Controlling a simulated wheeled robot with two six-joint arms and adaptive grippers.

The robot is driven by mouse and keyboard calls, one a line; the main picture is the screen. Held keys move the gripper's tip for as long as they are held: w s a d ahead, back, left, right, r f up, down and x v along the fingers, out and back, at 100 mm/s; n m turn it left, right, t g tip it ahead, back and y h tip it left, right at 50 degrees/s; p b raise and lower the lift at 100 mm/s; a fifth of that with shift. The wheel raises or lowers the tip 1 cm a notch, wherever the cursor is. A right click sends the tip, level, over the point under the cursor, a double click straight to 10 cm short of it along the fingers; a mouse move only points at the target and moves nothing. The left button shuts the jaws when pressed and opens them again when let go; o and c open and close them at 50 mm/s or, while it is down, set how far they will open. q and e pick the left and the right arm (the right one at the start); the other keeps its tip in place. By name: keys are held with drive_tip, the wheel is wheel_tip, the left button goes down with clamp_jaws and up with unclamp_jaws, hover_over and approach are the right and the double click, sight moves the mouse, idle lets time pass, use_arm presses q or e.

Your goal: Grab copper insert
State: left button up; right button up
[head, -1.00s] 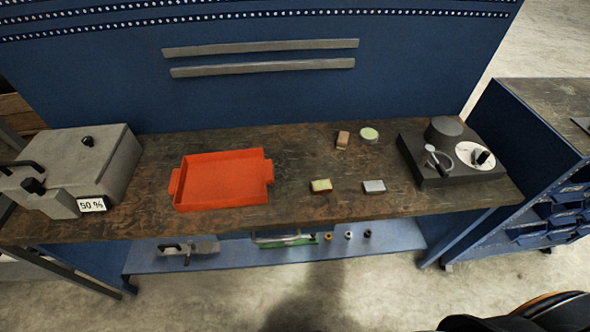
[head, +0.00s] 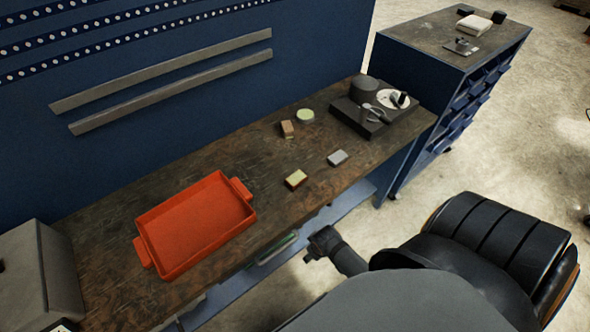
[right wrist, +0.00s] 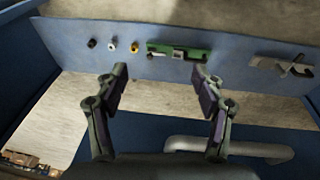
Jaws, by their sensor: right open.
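A small gold-to-copper coloured piece (right wrist: 134,47) stands on the blue lower shelf in the right wrist view, beside a white piece (right wrist: 112,44) and a black piece (right wrist: 91,43). It may be the copper insert. A brownish block (head: 288,129) lies on the bench; I cannot tell its material. My right gripper (right wrist: 160,72) is open and empty, its fingers apart from the small pieces, which appear up and left of its gap. In the head view my right arm's dark end shows at the bench's front edge. My left gripper is not in view.
The bench holds an orange tray (head: 195,225), a yellow-green-topped block (head: 296,179), a grey block (head: 338,157), a pale green disc (head: 305,116) and a dark device (head: 368,112). A green board (right wrist: 180,51) and a grey tool (right wrist: 283,65) are on the lower shelf.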

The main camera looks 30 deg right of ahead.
drive_tip(key=w+a+r+n, duration=0.1)
drive_tip(key=w+r+n, duration=0.1)
drive_tip(key=r, duration=0.7)
drive_tip(key=w+r+n, duration=0.1)
drive_tip(key=w+r, duration=0.2)
drive_tip(key=r, duration=0.6)
drive_tip(key=w+r+n, duration=0.1)
drive_tip(key=w+n, duration=0.1)
drive_tip(key=w+d+r+n, duration=0.1)
drive_tip(key=w+n, duration=0.2)
drive_tip(key=w+d+r+n+g, duration=0.1)
drive_tip(key=w+n, duration=0.2)
drive_tip(key=shift+w+d, duration=0.25)
drive_tip(key=w+d+r+n+g+y, duration=0.1)
drive_tip(key=w+d+r+n, duration=0.2)
drive_tip(key=w+r+n, duration=0.35)
drive_tip(key=b, duration=0.6)
hover_over(296, 178)
drive_tip(key=shift+n, duration=0.45)
wheel_tip(296, 178, down, 6)
drive_tip(key=shift+w+d+r, duration=0.1)
drive_tip(key=shift+w, duration=0.05)
wheel_tip(296, 178, down, 4)
drive_tip(key=b, duration=0.2)
drive_tip(key=shift+r+b, duration=0.1)
drive_tip(key=shift+b, duration=0.25)
drive_tip(key=shift+f, duration=0.3)
drive_tip(key=shift+r, duration=0.1)
drive_tip(key=shift+c, duration=0.8)
clamp_jaws()
